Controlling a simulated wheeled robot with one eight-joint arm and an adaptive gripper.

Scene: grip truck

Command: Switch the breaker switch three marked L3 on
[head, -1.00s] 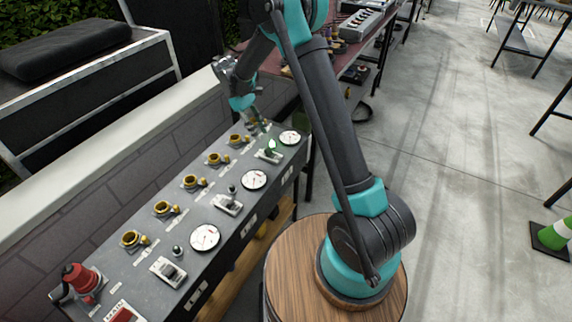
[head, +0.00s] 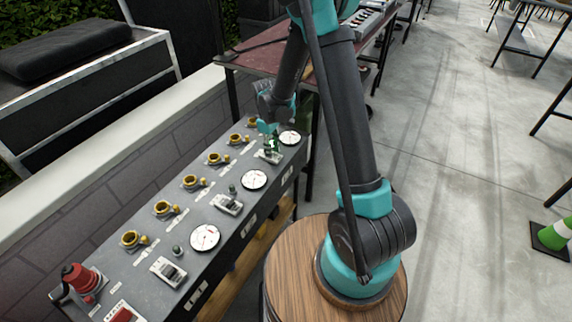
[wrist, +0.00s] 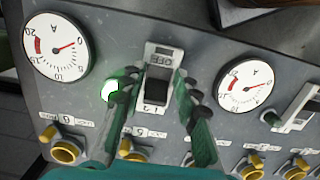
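The breaker switch (wrist: 158,88) at the far end of the grey panel is a dark rocker in a pale housing; its marking is too small to read surely, and the rocker's position is unclear. In the head view this far switch (head: 268,157) is partly hidden by my gripper (head: 268,130). My gripper (wrist: 158,100) is open, with its dark green fingers apart on either side of the switch, low over the panel. Contact cannot be told. A lamp (wrist: 108,90) beside the switch glows green and white.
The panel (head: 150,258) carries two more switches, a middle one (head: 227,204) and a near one (head: 168,271), with unlit lamps. Round gauges (head: 205,238) stand between switches, and several yellow rings (head: 133,239) line the far side. A red knob (head: 80,276) is at the near end.

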